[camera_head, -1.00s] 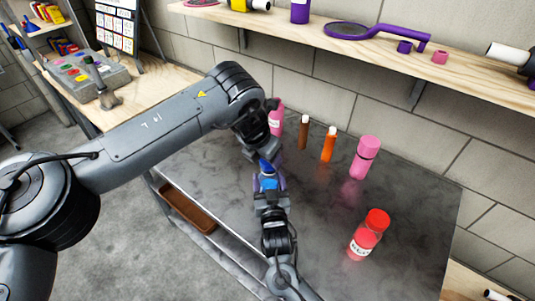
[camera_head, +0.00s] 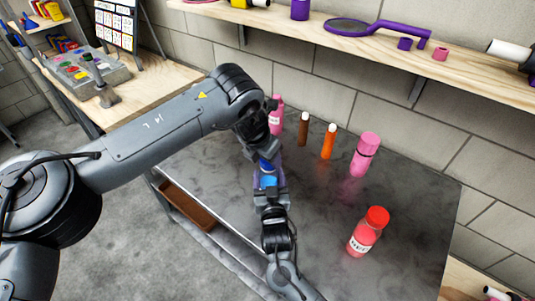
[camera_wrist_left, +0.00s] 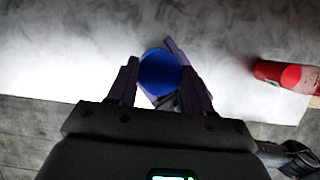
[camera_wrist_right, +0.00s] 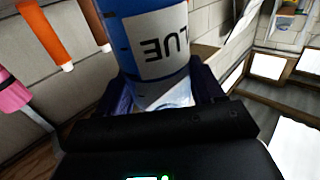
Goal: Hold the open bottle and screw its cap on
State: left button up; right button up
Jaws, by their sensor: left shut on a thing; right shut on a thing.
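The blue bottle (camera_wrist_right: 150,40) fills the middle of the right wrist view, its white label reading upside down. My right gripper (camera_wrist_right: 165,88) is shut on it; in the head view this gripper (camera_head: 269,190) is below the left one. The blue cap (camera_wrist_left: 160,72) shows as a round blue top between the fingers of my left gripper (camera_wrist_left: 155,65), which is shut on it. In the head view a little blue (camera_head: 268,180) shows between the two grippers, close together over the table. The bottle's neck is hidden, so I cannot tell whether the cap touches it.
A red bottle (camera_head: 367,232) stands on the grey table (camera_head: 310,220) at right. Pink (camera_head: 364,155), orange (camera_head: 328,142), brown (camera_head: 303,130) and another pink bottle (camera_head: 276,116) stand behind. A shelf (camera_head: 400,45) runs above.

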pick_arm(q)
jog(key=shift+f, duration=0.1)
jog(key=m+g+h, duration=0.1)
jog(key=m, duration=0.2)
jog(key=shift+w+a+m, duration=0.1)
jog(key=shift+m, duration=0.2)
jog(key=m+g, duration=0.1)
jog(key=m, duration=0.3)
jog(key=shift+w+f+h, duration=0.1)
jog(key=shift+f+h, duration=0.05)
jog(key=shift+h, duration=0.15)
jog(key=m+g, duration=0.1)
jog(key=m, duration=0.3)
jog(key=shift+w+g, duration=0.2)
jog(key=shift+g, duration=0.2)
jog(key=shift+s+m+g, duration=0.1)
jog(key=shift+m+g, duration=0.2)
jog(key=shift+m, duration=0.4)
jog(key=o, duration=1)
